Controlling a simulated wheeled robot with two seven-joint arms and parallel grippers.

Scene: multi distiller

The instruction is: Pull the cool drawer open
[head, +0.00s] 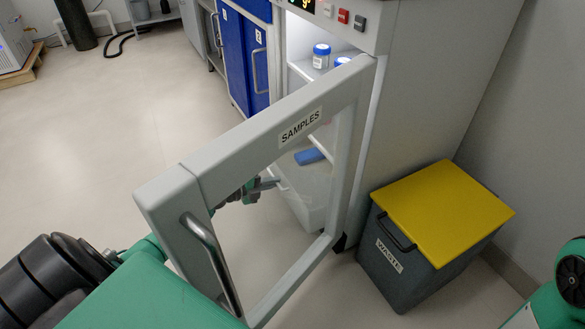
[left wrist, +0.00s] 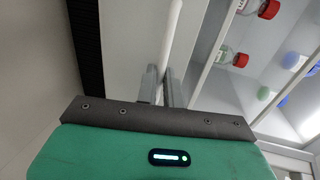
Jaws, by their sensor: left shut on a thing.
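The refrigerator's glass door (head: 205,168), labelled SAMPLES, stands open. Behind its glass, a pale drawer (head: 312,208) shows low in the cabinet; how far out it stands is hard to tell. My left gripper (head: 268,184) is seen through the glass at the drawer's front, partly hidden by the door frame. In the left wrist view its two fingers (left wrist: 160,88) are closed around a pale bar handle (left wrist: 173,38). My right gripper is out of view; only part of that arm shows at the lower right.
A grey waste bin (head: 385,262) with a yellow lid stands right of the cabinet. Bottles with blue caps (head: 321,56) stand on an inner shelf, and a blue item (head: 309,156) lies lower. The door's metal handle (head: 207,255) juts out near my left arm. Open floor lies left.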

